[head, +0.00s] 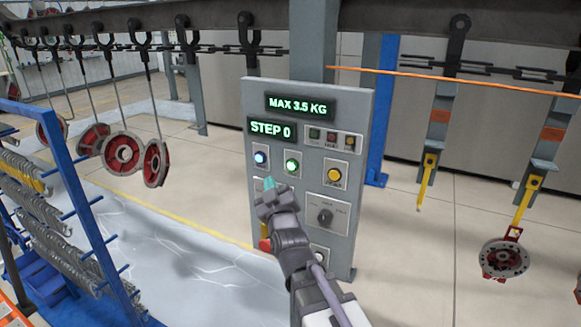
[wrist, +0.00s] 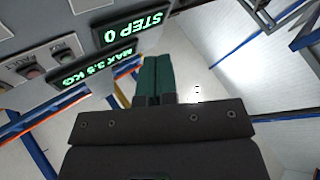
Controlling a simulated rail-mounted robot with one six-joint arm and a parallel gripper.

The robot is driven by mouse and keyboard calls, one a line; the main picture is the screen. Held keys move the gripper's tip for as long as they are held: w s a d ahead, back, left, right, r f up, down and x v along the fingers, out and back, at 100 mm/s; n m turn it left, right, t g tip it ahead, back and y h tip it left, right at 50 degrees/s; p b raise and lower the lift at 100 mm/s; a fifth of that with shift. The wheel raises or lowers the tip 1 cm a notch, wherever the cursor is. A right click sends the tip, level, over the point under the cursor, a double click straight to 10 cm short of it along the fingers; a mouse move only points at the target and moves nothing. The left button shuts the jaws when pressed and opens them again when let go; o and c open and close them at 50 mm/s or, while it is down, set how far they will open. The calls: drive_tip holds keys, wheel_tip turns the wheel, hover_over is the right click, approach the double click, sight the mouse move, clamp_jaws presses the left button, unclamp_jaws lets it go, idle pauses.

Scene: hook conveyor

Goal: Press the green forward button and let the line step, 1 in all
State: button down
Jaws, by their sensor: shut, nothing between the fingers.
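The grey control panel (head: 306,110) stands in the middle of the head view. The green button (head: 292,166) glows on it, between a blue lit button (head: 261,158) on its left and a yellow button (head: 334,175) on its right. A display (head: 271,129) above reads STEP 0; it also shows upside down in the wrist view (wrist: 136,26). My gripper (head: 269,183) is shut and empty, with teal fingertips, in front of the panel just below and left of the green button. Contact with the panel cannot be told. The wrist view shows the closed fingers (wrist: 156,77).
Another display (head: 298,106) reads MAX 3.5 KG. A black knob (head: 325,216) is lower on the panel. Yellow hooks (head: 527,200) hang at right, one holding a red-and-grey part (head: 504,257).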

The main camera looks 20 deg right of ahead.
sight(292, 165)
drive_tip(key=w+d, duration=0.2)
drive_tip(key=w, duration=0.1)
drive_tip(key=w+d, duration=0.3)
drive_tip(key=shift+w+d, duration=0.1)
drive_tip(key=shift+d, duration=0.1)
idle(1.9)
drive_tip(key=shift+w+d, duration=0.3)
drive_tip(key=shift+w, duration=0.05)
